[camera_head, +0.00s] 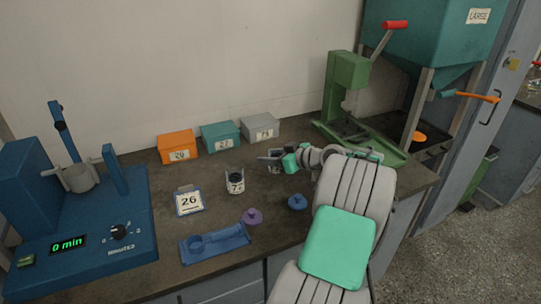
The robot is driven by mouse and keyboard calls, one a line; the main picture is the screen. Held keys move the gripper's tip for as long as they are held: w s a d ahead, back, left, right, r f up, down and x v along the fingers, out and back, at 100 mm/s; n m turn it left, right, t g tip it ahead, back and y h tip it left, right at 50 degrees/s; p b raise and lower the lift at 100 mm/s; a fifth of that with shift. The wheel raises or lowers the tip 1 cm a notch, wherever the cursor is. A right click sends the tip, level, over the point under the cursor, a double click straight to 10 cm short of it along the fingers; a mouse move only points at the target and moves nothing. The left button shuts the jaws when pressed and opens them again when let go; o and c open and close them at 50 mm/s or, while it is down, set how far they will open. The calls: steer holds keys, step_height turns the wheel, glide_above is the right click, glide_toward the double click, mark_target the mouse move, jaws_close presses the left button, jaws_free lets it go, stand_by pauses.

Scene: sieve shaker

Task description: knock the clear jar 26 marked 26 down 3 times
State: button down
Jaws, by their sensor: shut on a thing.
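My gripper (273,157) is at the back middle of the bench, in front of the grey box. It is shut on a small clear jar (274,167), mostly hidden by the fingers and too small to read. Whether this jar touches the bench I cannot tell. A second clear jar (235,183), with dark contents and a label that looks like 72, stands upright to the left of my gripper and apart from it. A card marked 26 (189,202) stands to the left of that jar.
Orange (178,145), teal (220,135) and grey (260,127) labelled boxes line the wall. A blue shaker (85,240) reading 0 min stands left, a green press (345,75) right. A blue tray (215,244), purple lid (252,216) and blue lid (298,202) lie in front.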

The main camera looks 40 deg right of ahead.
steer(key=shift+f, duration=0.2)
steer(key=shift+f, duration=0.1)
